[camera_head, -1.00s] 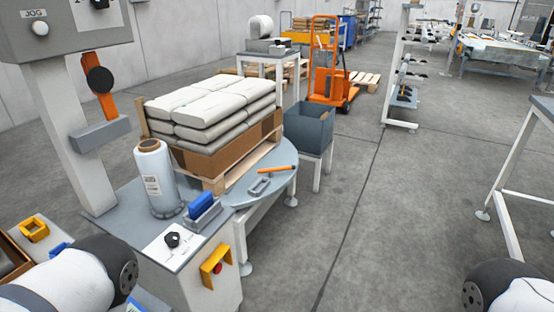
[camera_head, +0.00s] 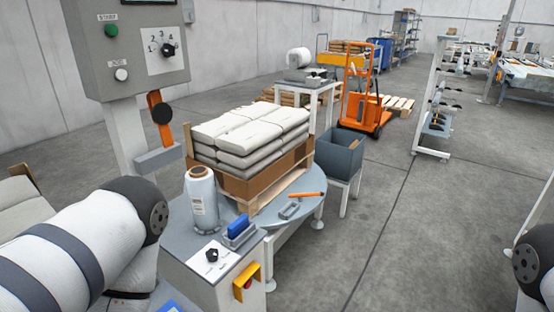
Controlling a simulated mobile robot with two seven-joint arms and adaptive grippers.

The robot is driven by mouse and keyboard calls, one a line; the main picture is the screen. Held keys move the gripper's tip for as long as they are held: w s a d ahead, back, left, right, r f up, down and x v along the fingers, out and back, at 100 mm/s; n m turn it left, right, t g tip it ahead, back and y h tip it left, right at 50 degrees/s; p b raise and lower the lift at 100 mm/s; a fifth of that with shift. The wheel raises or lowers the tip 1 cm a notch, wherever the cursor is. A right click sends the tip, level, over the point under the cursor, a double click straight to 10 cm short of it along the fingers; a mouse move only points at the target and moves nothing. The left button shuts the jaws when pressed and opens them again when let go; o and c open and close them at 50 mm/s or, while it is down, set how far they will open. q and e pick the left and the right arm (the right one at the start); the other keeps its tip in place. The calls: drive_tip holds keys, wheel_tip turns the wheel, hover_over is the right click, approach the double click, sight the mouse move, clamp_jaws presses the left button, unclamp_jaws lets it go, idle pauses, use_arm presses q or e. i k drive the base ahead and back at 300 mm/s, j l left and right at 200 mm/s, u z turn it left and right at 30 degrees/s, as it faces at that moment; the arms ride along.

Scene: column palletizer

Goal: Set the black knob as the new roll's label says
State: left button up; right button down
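A white film roll (camera_head: 203,200) stands upright on the grey machine top; its label is too small to read. A black knob (camera_head: 212,255) sits on a white plate in front of the roll, its markings unreadable. Another black knob (camera_head: 168,49) sits on a numbered dial on the grey control box (camera_head: 140,75) at upper left; 2, 3 and 4 show around it. Parts of my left arm are at lower left and of my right arm at the right edge. Neither gripper's fingertips can be made out.
Stacked white bags (camera_head: 250,135) stand on a pallet behind the roll. A round grey plate (camera_head: 270,212) bears an orange-handled tool (camera_head: 305,195). A blue block (camera_head: 238,226) and yellow bracket (camera_head: 247,285) are beside the knob plate. A grey bin (camera_head: 340,153) stands behind.

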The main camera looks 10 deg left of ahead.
sight(212, 254)
drive_tip(key=l+u, duration=0.3)
drive_tip(key=k+l+u, duration=0.1)
drive_tip(key=l+u, duration=0.2)
drive_tip(key=l, duration=0.2)
drive_tip(key=k+l+u, duration=0.15)
drive_tip(key=l+u, duration=0.15)
drive_tip(key=k+l+u, duration=0.15)
drive_tip(key=l+u, duration=0.15)
drive_tip(key=l, duration=0.1)
